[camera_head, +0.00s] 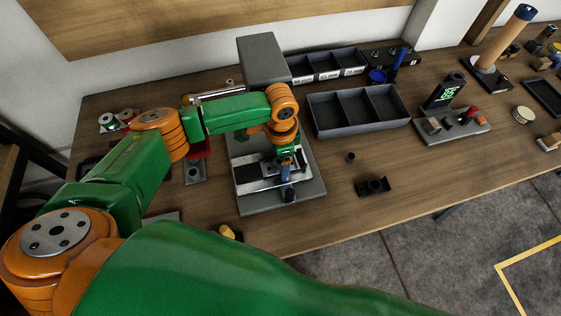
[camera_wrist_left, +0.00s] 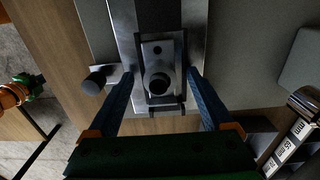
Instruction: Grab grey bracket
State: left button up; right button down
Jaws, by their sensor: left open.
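A grey bracket (camera_wrist_left: 158,52), a plate with a small hole and a round dark boss, sits in a metal vise-like fixture (camera_wrist_left: 122,22) in the left wrist view. My left gripper (camera_wrist_left: 162,73) is open, with one blue finger on each side of the bracket. In the head view my left gripper (camera_head: 286,170) points down over the fixture (camera_head: 245,187) and hides most of the bracket. An orange and green arm part (camera_wrist_left: 22,88) of mine, probably the right gripper, shows small at the left edge of the wrist view.
A grey holed plate (camera_head: 195,170) lies left of the fixture. A divided dark tray (camera_head: 330,131) stands behind to the right, with labelled bins (camera_head: 325,76) beyond. A black block (camera_head: 373,186) lies right of the fixture. The table between is mostly clear.

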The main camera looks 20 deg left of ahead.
pick_arm(q)
jog(key=shift+w, duration=0.1)
grip_shut()
